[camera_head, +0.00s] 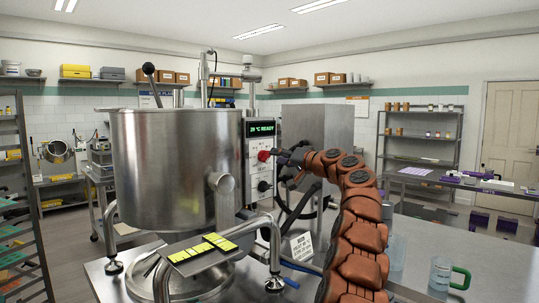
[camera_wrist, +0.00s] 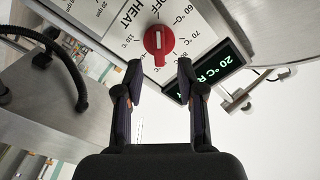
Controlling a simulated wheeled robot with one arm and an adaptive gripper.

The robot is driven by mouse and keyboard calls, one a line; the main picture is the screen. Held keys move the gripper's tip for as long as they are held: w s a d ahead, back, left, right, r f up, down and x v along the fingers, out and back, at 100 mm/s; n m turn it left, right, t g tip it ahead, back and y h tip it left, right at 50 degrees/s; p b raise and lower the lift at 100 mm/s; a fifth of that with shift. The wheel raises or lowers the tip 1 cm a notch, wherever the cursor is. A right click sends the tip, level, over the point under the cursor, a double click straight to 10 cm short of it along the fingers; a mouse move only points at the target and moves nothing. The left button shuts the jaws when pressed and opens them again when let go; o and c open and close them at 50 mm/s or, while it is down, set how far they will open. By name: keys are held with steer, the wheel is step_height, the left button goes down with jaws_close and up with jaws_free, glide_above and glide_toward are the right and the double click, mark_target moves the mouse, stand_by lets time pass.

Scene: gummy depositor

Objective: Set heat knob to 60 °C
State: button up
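The red heat knob (camera_wrist: 158,42) sits on a white panel with temperature marks around it, including 60 °C at its upper right in the wrist view. The word HEAT is printed to its left. A short white mark shows on the knob; I cannot tell which setting it points to. In the head view the knob (camera_head: 263,156) is on the control box beside the steel kettle. My gripper (camera_wrist: 159,70) is open, its two fingertips apart just short of the knob, with nothing between them. In the head view my gripper (camera_head: 284,157) is right of the knob.
A display (camera_head: 261,128) above the knob reads 20 °C READY. The large steel kettle (camera_head: 165,170) stands to the left. A steel table (camera_head: 430,245) with a green-handled jug (camera_head: 441,275) is at the right.

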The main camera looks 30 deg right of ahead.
mark_target(269, 156)
steer(key=shift+p+x, duration=0.8)
steer(key=shift+x, duration=1.3)
jaws_close()
steer(key=shift+a, duration=0.15)
